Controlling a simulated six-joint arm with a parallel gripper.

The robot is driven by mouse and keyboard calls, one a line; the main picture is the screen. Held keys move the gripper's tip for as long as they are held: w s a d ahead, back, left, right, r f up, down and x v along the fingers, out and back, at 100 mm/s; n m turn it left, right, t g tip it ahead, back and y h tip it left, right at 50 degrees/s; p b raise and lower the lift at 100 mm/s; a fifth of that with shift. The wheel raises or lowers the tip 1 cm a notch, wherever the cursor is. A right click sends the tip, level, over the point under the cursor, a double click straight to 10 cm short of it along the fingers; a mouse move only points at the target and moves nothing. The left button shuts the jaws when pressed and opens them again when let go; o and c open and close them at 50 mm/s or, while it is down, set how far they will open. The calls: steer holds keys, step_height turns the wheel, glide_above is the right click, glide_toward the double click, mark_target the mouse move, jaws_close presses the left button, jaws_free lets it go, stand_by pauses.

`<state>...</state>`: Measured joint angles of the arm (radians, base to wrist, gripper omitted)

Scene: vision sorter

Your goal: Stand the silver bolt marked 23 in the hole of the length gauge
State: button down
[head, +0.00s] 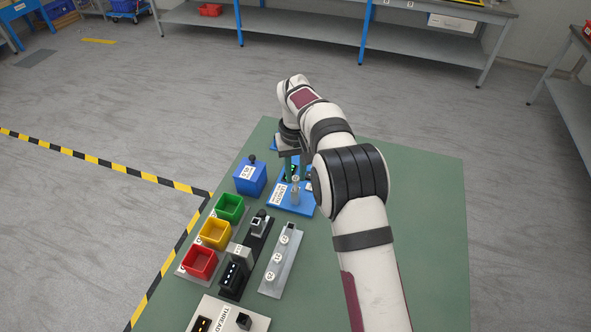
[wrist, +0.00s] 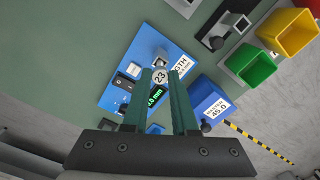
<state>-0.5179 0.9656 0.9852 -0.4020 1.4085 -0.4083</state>
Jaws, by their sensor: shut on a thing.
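The silver bolt marked 23 (wrist: 160,77) shows its round numbered head between the two green fingertips of my gripper (wrist: 162,80) in the wrist view. My gripper is shut on it. In the head view my gripper (head: 292,170) is over the blue length gauge (head: 279,203), and the bolt (head: 295,184) looks upright there. The gauge (wrist: 113,97) lies below the fingers in the wrist view, with a lit green display partly covered by a finger. A grey square block (wrist: 161,56) on it is beside the bolt head. I cannot tell whether the bolt's lower end is in the hole.
A blue box marked 45.0 (wrist: 209,104) stands close beside the gauge. Green (head: 229,207), yellow (head: 214,234) and red (head: 199,263) bins line the left edge. A grey rack (head: 272,283) holds other bolts. The green table (head: 432,220) is clear at right.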

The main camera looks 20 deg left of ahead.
mark_target(296, 178)
steer(key=shift+f, duration=0.85)
steer(key=c, duration=0.6)
jaws_free()
steer(key=shift+o, duration=0.2)
steer(key=o, duration=0.3)
steer(key=shift+o, duration=0.2)
steer(key=shift+r, duration=4)
